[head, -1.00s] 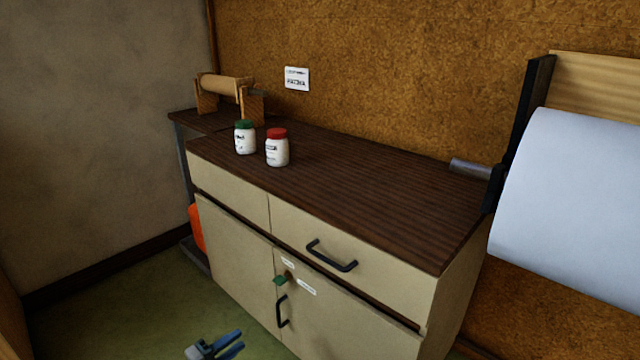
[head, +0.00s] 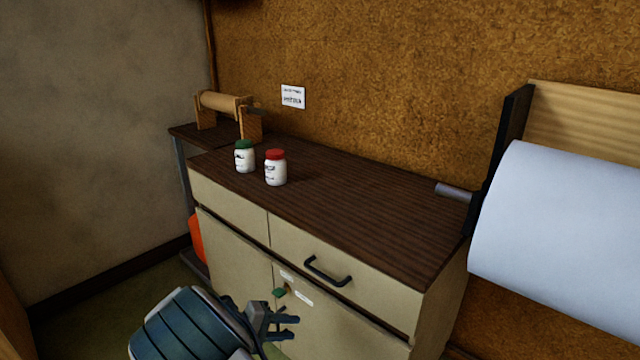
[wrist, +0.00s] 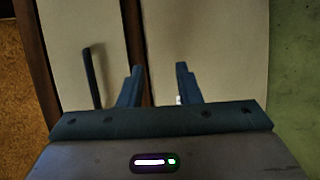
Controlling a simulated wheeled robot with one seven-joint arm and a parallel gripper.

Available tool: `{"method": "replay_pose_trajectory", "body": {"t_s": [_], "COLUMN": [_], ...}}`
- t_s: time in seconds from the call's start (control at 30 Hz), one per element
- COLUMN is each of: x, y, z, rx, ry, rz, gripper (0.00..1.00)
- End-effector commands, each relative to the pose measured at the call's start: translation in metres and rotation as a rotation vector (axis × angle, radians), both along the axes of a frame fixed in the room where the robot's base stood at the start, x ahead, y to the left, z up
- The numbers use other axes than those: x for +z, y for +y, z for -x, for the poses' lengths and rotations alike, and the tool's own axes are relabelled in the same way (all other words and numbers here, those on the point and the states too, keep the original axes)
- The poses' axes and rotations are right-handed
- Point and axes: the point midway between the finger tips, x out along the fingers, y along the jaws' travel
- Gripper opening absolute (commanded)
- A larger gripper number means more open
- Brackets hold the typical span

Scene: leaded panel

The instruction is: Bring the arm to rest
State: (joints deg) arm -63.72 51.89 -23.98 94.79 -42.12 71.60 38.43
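My gripper (head: 287,327) is low in front of the cabinet (head: 225,243) in the head view, with my blue-grey arm behind it. In the wrist view my gripper (wrist: 158,78) has its two fingers apart with nothing between them. The cabinet's pale front (wrist: 80,30) and a dark handle (wrist: 92,78) show beyond the fingers. I cannot tell from these views how far the fingertips are from the cabinet front.
A green-lidded jar (head: 244,158) and a red-lidded jar (head: 275,169) stand on the brown top. A wooden roller stand (head: 226,112) is at the back left. A large white roll (head: 565,220) hangs at the right. A drawer handle (head: 327,272) juts out.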

Motion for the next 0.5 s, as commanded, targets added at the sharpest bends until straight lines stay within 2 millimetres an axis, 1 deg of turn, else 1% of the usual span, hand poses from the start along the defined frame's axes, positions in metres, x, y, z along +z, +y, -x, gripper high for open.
{"method": "replay_pose_trajectory", "body": {"t_s": [0.03,0.1,0.17,0.3,0.47,0.5], "x": [0.030,0.052,0.072,0.116,0.168,0.181], "y": [-0.019,-0.040,-0.057,-0.093,-0.128,-0.136], "z": [0.000,0.005,0.009,0.024,0.045,0.051], "rx": [-0.051,-0.104,-0.146,-0.231,-0.304,-0.319], "ry": [0.030,0.071,0.103,0.160,0.199,0.204], "rz": [-0.054,-0.123,-0.182,-0.325,-0.492,-0.532], "gripper": [0.31,0.31,0.31,0.31,0.31,0.31]}}
